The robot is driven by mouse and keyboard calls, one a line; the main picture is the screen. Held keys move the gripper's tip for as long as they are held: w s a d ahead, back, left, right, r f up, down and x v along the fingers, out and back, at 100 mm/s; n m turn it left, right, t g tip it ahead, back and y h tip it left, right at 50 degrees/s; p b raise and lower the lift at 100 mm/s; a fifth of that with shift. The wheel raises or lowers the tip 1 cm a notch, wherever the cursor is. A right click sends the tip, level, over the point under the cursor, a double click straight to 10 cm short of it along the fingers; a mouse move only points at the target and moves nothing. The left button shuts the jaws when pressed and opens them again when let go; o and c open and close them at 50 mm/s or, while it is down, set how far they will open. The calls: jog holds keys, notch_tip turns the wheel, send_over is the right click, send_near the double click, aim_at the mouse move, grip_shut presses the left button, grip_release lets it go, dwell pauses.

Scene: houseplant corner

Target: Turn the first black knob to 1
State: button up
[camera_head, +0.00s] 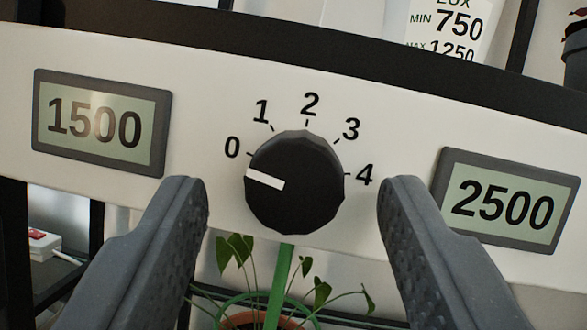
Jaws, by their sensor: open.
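A black knob (300,205) sits on a white panel (225,80) in the middle of the view. Its dial is marked 0, 1, 2, 3 and 4 in an arc above it. The knob's white pointer line (264,179) points left and slightly up, nearest the 0 mark and not at 1. My gripper (292,188) is open, with one finger to the left of the knob and the other to the right. A gap shows between each finger and the knob, and the jaws hold nothing.
A display reading 1500 (100,122) is left of the knob, and one reading 2500 (505,202) is right. A potted plant (320,292) stands below the panel. A dark bar (330,55) runs along the panel's top, with a lux label (450,28) behind.

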jog(key=shift+w+r, duration=0.2)
jog(key=shift+w, duration=0.1)
jog(key=c, duration=1)
